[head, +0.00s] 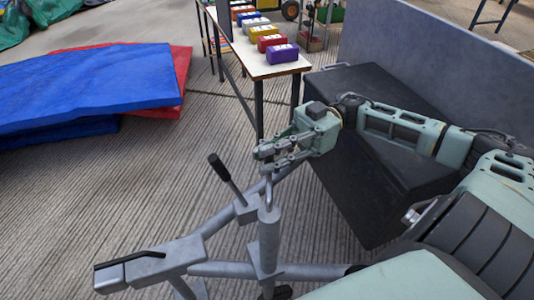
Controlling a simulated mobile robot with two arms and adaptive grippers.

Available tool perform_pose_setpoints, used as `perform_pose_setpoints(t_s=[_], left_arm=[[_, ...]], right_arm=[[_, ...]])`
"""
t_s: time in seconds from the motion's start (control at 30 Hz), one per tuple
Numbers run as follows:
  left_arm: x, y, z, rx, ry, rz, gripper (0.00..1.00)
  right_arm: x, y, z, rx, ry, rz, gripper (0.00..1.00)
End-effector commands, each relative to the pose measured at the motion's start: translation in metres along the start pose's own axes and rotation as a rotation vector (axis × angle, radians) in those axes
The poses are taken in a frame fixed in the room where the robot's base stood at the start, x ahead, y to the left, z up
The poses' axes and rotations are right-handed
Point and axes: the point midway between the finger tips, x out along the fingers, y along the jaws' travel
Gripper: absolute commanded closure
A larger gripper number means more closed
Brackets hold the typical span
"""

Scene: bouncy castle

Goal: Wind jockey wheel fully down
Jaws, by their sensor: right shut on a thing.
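The jockey wheel's upright grey tube (268,243) stands beside the grey trailer drawbar (225,269). A thin crank handle (268,190) rises from the tube's top. My right gripper (264,157) reaches in from the right and is shut on the upper end of this handle, hiding its grip. Only a dark bit of the wheel (276,292) shows at the bottom edge, so I cannot tell whether it touches the ground. My left gripper is not in view.
A handbrake lever (226,180) with a black grip rises left of my gripper. The coupling head (150,266) lies at lower left. A black box (345,175) stands behind my right arm. Blue mats (85,85) and a table (262,68) with coloured blocks lie beyond.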

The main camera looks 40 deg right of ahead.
Motion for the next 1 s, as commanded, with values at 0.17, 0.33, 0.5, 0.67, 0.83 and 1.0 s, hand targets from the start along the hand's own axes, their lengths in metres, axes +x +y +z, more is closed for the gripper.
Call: perform_pose_setpoints(t_s=[0.17, 0.33, 0.5, 0.67, 0.83, 1.0], left_arm=[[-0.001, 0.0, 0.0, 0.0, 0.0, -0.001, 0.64], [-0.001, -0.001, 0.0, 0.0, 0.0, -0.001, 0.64], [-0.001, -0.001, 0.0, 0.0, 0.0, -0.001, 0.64], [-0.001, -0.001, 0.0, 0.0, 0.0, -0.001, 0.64], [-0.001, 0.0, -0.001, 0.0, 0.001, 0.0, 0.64], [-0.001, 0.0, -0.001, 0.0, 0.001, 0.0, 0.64]], right_arm=[[-0.001, 0.002, -0.001, -0.002, -0.002, 0.007, 1.0], [-0.001, 0.003, -0.001, -0.003, -0.002, 0.008, 0.81], [-0.001, 0.002, -0.001, -0.002, -0.002, 0.005, 0.67], [-0.001, 0.001, -0.001, -0.001, -0.001, 0.004, 0.64], [-0.002, 0.001, 0.0, 0.0, -0.001, 0.003, 0.64], [-0.02, 0.002, 0.0, 0.001, -0.003, 0.005, 0.64]])
